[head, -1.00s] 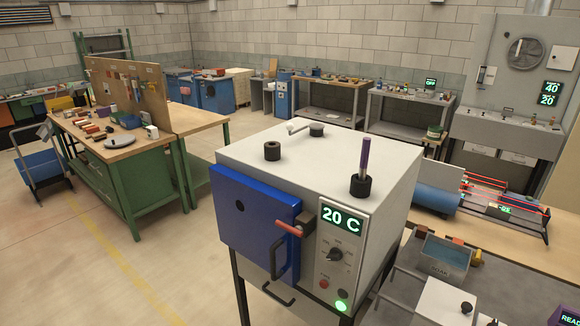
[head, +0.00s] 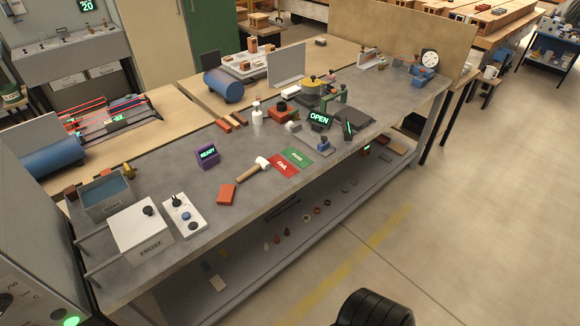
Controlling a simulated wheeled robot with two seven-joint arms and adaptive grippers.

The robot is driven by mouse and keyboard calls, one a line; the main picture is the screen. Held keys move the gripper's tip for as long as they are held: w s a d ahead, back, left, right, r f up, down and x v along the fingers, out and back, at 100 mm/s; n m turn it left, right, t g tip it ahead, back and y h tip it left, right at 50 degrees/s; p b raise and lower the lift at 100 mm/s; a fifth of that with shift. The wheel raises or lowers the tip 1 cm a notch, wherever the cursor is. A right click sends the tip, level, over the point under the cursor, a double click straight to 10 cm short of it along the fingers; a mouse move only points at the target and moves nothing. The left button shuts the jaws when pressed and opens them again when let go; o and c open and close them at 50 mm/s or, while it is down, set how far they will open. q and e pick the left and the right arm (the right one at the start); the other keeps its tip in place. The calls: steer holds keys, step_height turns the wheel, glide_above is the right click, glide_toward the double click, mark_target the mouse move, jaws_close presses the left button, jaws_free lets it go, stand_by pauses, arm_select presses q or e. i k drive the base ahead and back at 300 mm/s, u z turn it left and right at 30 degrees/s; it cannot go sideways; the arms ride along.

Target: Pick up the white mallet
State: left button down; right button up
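The white mallet (head: 262,163) lies on its side on the grey workbench (head: 225,225). Its white head points to the upper right and its light wooden handle runs down to the left. The head is close to the red FAIL plate (head: 284,166), beside the green PASS plate (head: 298,156). An orange brick (head: 227,194) lies to the lower left of the handle, apart from it. Neither of my grippers shows in the head view, and nothing is seen holding the mallet.
A purple READY box (head: 207,155) stands left of the mallet. A white switch panel (head: 184,216), a white-lidded box (head: 141,232) and a SOAK basin (head: 107,193) fill the bench's left end. Open floor (head: 470,230) lies at the right.

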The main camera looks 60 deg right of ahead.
mark_target(260, 162)
steer(key=z, duration=1.55)
